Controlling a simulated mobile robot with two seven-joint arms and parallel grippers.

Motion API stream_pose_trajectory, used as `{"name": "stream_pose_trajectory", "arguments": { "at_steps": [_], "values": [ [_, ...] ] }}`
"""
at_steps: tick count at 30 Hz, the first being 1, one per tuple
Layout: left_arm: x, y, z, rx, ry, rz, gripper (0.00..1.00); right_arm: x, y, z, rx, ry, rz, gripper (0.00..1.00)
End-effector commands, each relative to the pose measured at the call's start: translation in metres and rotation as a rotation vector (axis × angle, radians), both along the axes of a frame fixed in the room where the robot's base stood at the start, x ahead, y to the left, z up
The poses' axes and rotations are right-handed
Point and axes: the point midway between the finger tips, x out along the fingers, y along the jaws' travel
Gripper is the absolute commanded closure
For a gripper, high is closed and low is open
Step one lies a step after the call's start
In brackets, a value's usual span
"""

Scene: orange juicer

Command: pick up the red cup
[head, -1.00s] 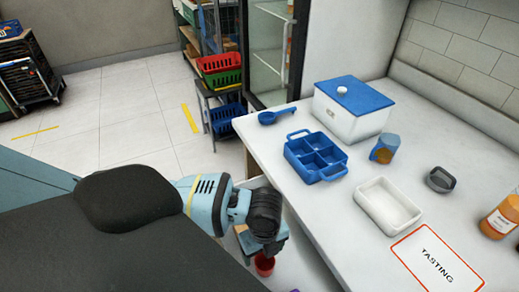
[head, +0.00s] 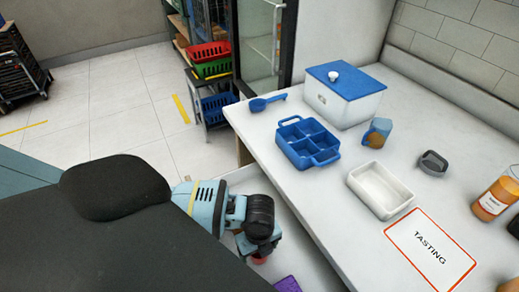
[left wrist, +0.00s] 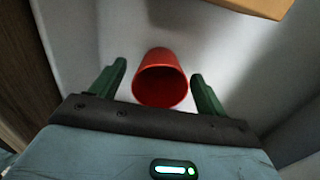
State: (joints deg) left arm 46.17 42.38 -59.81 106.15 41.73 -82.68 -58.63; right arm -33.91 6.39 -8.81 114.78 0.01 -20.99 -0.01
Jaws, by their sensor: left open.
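The red cup (left wrist: 160,78) shows in the left wrist view with its round open mouth facing the camera, against a pale surface. My left gripper (left wrist: 159,70) is open, with one green finger on each side of the cup and a gap visible at both sides. In the head view my left gripper (head: 258,252) points down into a pale, drawer-like space beside the white table. It hides most of the cup there, with only a little red showing near the bottom edge. My right gripper is not in view.
The white table (head: 330,195) edge runs close to the right of my left arm. On it are a blue divided tray (head: 307,143), a white dish (head: 380,190) and a blue-lidded box (head: 345,97). A purple item (head: 287,284) lies right of the gripper. A wooden-coloured block (left wrist: 255,6) is near the cup.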

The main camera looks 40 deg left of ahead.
Motion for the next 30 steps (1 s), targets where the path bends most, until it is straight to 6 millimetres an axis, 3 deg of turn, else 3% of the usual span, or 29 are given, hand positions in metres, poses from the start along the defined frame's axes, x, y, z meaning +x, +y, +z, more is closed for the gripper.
{"name": "stream_pose_trajectory", "arguments": {
  "at_steps": [3, 11, 21, 30],
  "values": [
    [-0.0005, 0.0001, -0.0104, 0.0, 0.001, 0.0, 0.25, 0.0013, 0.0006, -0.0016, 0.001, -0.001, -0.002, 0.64],
    [0.0, 0.0002, -0.0111, 0.001, -0.001, -0.001, 0.25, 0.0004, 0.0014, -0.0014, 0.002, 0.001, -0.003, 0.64],
    [0.0001, 0.0003, -0.0108, 0.001, -0.001, -0.001, 0.7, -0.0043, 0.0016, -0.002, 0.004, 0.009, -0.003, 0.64],
    [0.0007, 0.0003, -0.0069, 0.0, -0.003, -0.001, 0.72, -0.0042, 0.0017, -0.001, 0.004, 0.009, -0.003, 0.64]
  ]
}}
